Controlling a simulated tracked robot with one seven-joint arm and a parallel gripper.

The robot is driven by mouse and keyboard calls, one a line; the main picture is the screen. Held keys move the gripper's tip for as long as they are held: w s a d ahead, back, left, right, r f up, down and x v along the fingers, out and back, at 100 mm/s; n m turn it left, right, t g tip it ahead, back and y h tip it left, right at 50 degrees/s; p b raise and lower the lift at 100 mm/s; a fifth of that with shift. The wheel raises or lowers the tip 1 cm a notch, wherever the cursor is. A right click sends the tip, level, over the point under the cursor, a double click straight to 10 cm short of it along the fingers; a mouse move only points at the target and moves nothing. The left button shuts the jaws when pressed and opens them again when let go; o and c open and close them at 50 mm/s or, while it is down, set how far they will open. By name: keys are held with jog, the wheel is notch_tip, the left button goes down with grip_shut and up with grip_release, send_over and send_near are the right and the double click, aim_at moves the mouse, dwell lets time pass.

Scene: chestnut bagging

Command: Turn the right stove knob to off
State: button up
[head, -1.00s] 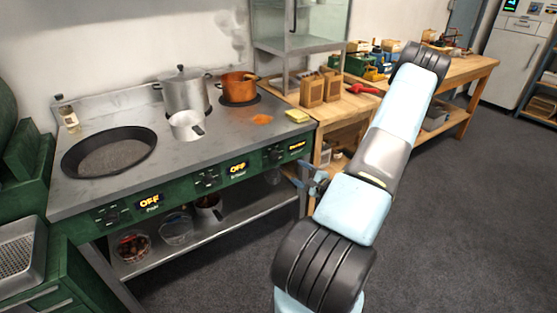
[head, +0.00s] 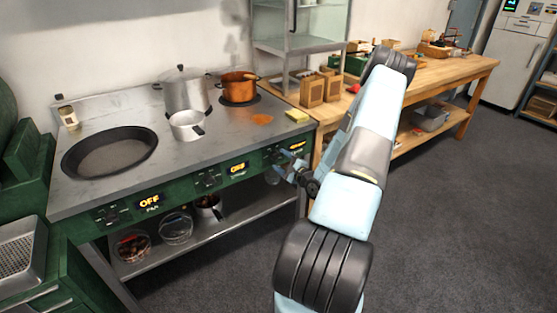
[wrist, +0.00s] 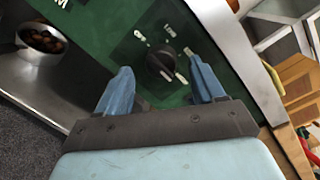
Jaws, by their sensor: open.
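The right stove knob (wrist: 160,63) is a round black knob with pale marks around it on the green front panel (wrist: 195,20). In the wrist view it sits ahead of my gripper (wrist: 163,80), between the two blue fingers and a little beyond them. My gripper is open, one finger to each side of the knob. Whether the fingers touch the knob I cannot tell. In the head view my gripper (head: 282,170) is at the right end of the stove front, just below the right yellow display (head: 297,146), and hides much of the knob.
The stove top holds a black pan (head: 110,153), a steel pot (head: 183,90), a small saucepan (head: 187,125), a copper pot (head: 239,87) and a yellow sponge (head: 297,115). A lower shelf (head: 245,215) holds bowls. A wooden bench (head: 440,72) stands right. The grey floor (head: 460,220) is open.

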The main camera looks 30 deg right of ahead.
aim_at(276, 156)
jog(key=shift+w+a, duration=0.1)
jog(key=shift+w, duration=1.05)
jog(key=shift+c, duration=0.2)
jog(key=c, duration=1)
